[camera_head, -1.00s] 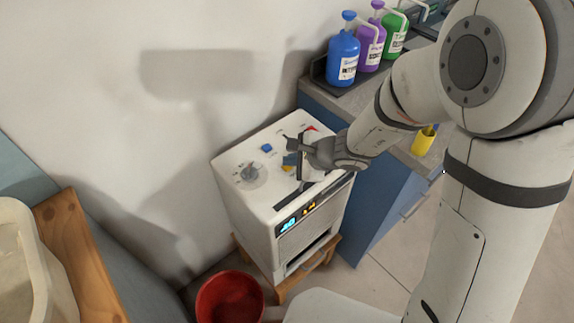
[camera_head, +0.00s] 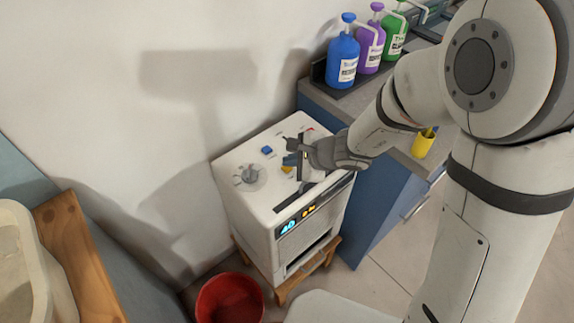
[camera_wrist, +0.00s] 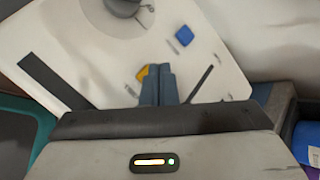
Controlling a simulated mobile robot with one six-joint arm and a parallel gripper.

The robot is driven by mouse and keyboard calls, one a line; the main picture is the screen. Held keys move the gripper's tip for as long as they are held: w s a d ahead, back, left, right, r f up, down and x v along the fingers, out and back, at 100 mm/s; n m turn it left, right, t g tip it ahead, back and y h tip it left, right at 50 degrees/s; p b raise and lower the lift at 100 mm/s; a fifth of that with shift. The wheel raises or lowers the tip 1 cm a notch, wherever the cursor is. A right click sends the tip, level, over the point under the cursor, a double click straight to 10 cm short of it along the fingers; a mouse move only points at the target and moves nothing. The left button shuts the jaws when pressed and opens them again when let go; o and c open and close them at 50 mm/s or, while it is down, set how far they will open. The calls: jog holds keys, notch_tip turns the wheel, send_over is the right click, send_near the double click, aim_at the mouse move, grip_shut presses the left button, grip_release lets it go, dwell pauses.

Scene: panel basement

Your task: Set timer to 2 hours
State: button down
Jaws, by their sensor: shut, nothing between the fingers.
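A white box-shaped machine (camera_head: 262,206) stands against the wall. Its top panel carries a grey round dial (camera_head: 249,174) on the left, a blue button (camera_head: 267,151), a yellow control (camera_head: 288,168) and dark slots. The front shows a lit display (camera_head: 297,219) with blue and orange digits, too small to read surely. My gripper (camera_head: 290,152) is shut and empty over the right part of the panel. In the wrist view my fingers (camera_wrist: 158,85) are together beside the yellow control (camera_wrist: 142,73), partly covering it. The dial (camera_wrist: 122,5) and blue button (camera_wrist: 184,36) lie beyond them.
Blue, purple and green bottles (camera_head: 342,57) stand on the counter (camera_head: 340,103) at the back right, with a yellow cup (camera_head: 423,142) nearer. A red bucket (camera_head: 229,299) sits on the floor before the machine. A wooden-edged surface with a pale bin (camera_head: 25,265) is at left.

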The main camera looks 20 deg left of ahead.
aim_at(291, 169)
jog(key=shift+r, duration=0.3)
jog(key=shift+r+p, duration=1.95)
jog(key=shift+r, duration=0.65)
jog(key=shift+f, duration=0.1)
jog(key=s+d+r+n+h, duration=0.3)
jog(key=d+r+n, duration=0.1)
jog(key=d, duration=0.7)
jog(key=s+d+r+n+h, duration=0.3)
jog(key=s+d+n, duration=0.1)
jog(key=d, duration=0.7)
jog(key=s+d+r+n+h, duration=0.2)
jog(key=s+d+r+n, duration=0.2)
jog(key=d, duration=0.7)
jog(key=shift+d+r+h, duration=0.35)
jog(key=shift+d+h, duration=0.05)
